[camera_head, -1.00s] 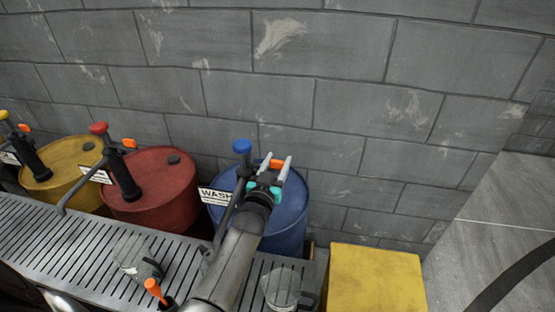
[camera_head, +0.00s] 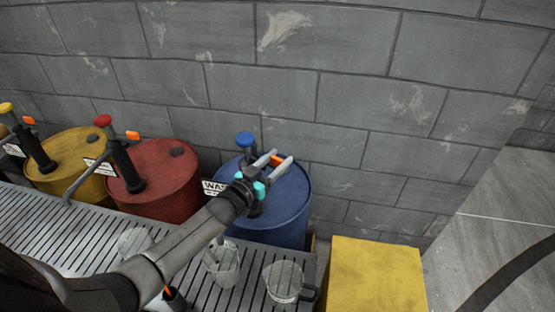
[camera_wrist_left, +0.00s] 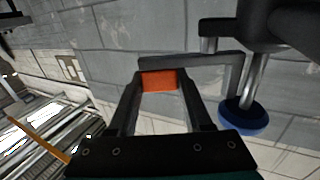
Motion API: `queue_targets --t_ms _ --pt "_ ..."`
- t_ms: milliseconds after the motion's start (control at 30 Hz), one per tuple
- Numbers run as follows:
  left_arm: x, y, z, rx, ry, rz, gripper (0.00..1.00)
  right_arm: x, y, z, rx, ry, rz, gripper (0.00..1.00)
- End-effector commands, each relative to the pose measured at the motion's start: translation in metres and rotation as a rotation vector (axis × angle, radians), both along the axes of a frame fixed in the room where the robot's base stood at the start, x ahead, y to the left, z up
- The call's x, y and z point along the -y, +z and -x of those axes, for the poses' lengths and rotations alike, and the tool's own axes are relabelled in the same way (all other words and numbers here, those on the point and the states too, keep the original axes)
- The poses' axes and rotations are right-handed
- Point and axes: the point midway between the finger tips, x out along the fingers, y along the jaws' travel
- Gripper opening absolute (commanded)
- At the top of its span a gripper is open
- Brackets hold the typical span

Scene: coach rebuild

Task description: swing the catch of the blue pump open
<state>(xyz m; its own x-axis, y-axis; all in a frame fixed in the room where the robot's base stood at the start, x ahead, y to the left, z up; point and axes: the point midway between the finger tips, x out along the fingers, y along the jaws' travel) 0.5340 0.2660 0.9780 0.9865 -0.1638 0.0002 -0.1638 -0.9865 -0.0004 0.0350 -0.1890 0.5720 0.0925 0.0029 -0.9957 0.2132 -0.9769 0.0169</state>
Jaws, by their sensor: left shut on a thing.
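The blue pump, with its round blue knob (camera_head: 245,139), stands on the blue drum (camera_head: 290,205). The knob also shows in the wrist view (camera_wrist_left: 243,117). The pump's catch is a dark bar with an orange tab (camera_wrist_left: 158,80). My left gripper (camera_head: 277,162) is at the pump, with its fingers pointing up and right. In the wrist view its two fingers (camera_wrist_left: 160,78) are shut on the orange tab from both sides. My gripper and wrist hide much of the pump body in the head view. My right gripper is not in view.
A red drum (camera_head: 170,190) and a yellow drum (camera_head: 75,170) with similar pumps stand to the left. Clear jugs, one at the right end (camera_head: 285,280), stand on the slatted metal grate (camera_head: 75,235). A yellow block (camera_head: 375,275) is at right. A block wall (camera_head: 330,100) rises behind.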

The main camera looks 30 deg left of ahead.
Motion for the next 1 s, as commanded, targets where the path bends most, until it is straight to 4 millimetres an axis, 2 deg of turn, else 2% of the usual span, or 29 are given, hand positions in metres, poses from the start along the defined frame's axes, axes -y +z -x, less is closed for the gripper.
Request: queue_targets --t_ms 33,167,200,433,767,867,1000 --pt "0.000 0.006 -0.002 0.012 -0.001 0.002 0.00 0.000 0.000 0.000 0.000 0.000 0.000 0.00" --pt "0.000 0.006 -0.002 0.012 0.000 0.002 0.00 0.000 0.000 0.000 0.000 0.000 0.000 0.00" --pt "0.000 0.006 -0.002 0.012 0.000 0.002 0.52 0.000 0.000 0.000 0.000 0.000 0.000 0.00" --pt "0.000 0.003 -0.001 0.006 0.002 0.002 0.78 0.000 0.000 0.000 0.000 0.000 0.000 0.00" --pt "0.000 0.004 0.000 0.002 0.002 0.001 0.80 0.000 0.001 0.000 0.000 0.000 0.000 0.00" --pt "0.000 0.013 0.000 0.003 0.002 0.000 0.80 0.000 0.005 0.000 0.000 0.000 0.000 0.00" --pt "0.000 0.037 0.000 0.004 0.001 0.000 0.80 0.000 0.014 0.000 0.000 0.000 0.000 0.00"
